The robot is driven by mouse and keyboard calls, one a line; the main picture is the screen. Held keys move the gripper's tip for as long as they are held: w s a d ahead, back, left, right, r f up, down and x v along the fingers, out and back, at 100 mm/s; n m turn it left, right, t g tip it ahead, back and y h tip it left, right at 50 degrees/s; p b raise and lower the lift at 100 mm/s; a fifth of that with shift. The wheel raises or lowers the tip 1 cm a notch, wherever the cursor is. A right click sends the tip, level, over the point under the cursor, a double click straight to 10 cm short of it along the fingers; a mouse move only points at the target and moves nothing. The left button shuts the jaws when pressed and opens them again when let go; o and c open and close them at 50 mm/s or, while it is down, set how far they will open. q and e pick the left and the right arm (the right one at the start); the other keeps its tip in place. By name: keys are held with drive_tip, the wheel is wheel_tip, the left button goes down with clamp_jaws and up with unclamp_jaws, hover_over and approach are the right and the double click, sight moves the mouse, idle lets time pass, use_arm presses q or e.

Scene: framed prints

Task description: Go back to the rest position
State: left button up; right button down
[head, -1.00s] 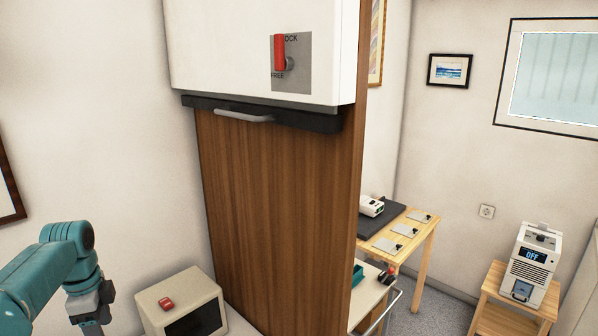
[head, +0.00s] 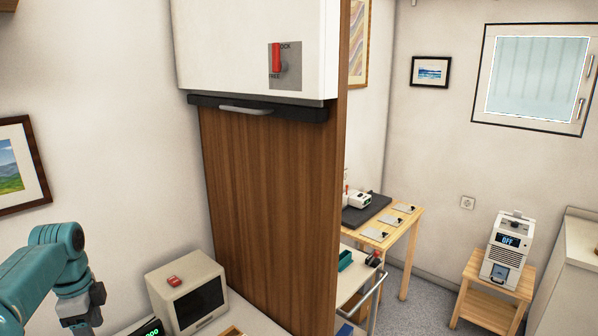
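My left gripper (head: 82,328) hangs at the lower left in the head view, at the end of my teal arm. Its fingers are cut off by the bottom edge of the picture, so I cannot see whether they are open or shut. My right arm and gripper are not in view. No object is visibly held.
A brown wooden panel (head: 262,215) stands ahead, with a white cabinet (head: 225,45) and its red lever (head: 276,59) above. A cream box (head: 190,292) with a dark screen sits near my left gripper. A wooden table (head: 405,228) and white device (head: 508,246) stand at the right.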

use_arm(q)
drive_tip(key=w+d+f+n, duration=0.1)
drive_tip(key=w+d+f, duration=0.35)
drive_tip(key=f, duration=0.55)
drive_tip(key=s+d+f+n+h, duration=0.1)
drive_tip(key=s+d+f+n, duration=0.15)
drive_tip(key=d+f, duration=0.55)
drive_tip(key=s+d+f+n+h, duration=0.2)
drive_tip(key=s+d+f, duration=0.1)
drive_tip(key=d+f, duration=0.45)
drive_tip(key=s+d+f+n, duration=0.3)
drive_tip(key=s+d, duration=0.1)
drive_tip(key=s, duration=0.3)
drive_tip(key=s+d+f+n+h, duration=0.1)
drive_tip(key=s+d+f+n, duration=0.2)
drive_tip(key=s, duration=0.5)
drive_tip(key=s+d+f+n, duration=0.2)
drive_tip(key=s+d+n, duration=0.1)
drive_tip(key=s+d, duration=0.3)
wheel_tip(320, 180, down, 10)
drive_tip(key=b, duration=1)
drive_tip(key=shift+s+a+f+t, duration=0.15)
drive_tip(key=shift+s+a+t, duration=0.15)
drive_tip(key=shift+s, duration=0.15)
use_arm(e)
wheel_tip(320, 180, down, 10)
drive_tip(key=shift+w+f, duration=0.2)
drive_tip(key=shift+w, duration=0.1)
